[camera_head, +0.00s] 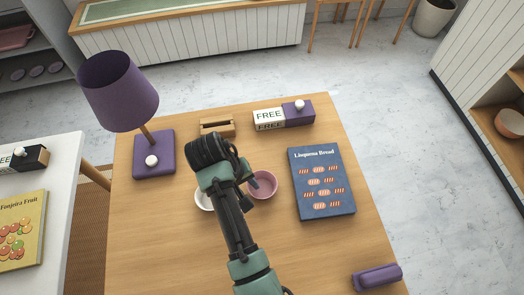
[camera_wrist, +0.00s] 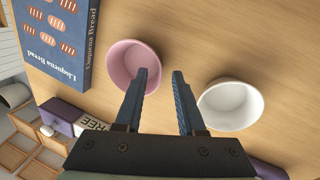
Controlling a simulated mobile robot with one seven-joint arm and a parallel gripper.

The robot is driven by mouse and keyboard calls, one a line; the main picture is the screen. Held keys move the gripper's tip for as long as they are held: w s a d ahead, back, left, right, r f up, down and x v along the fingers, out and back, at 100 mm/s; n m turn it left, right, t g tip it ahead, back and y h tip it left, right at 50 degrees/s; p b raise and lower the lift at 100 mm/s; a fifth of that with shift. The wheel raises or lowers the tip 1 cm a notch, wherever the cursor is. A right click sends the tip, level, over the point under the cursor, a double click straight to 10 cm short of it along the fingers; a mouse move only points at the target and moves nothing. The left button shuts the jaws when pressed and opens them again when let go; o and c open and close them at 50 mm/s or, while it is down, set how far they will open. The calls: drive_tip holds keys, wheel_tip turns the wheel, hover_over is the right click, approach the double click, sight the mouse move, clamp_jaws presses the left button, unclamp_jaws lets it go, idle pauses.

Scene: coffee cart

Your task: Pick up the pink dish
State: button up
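The pink dish (camera_head: 263,184) is a small round bowl on the wooden table, just right of my gripper in the head view. In the wrist view the pink dish (camera_wrist: 133,64) stands upright, and the left finger of my gripper (camera_wrist: 160,78) overlaps its right side. My gripper is open with nothing between its fingers. I cannot tell whether the left finger is inside the dish or above it.
A white bowl (camera_wrist: 230,105) stands close to the right finger; my arm partly hides the white bowl (camera_head: 204,197) in the head view. A blue book (camera_head: 322,183), a FREE box (camera_head: 270,119), a wooden holder (camera_head: 217,127) and a purple lamp (camera_head: 118,92) stand around.

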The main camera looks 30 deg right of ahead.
drive_tip(key=shift+d+f, duration=0.1)
drive_tip(key=shift+f, duration=0.35)
clamp_jaws()
idle(1.1)
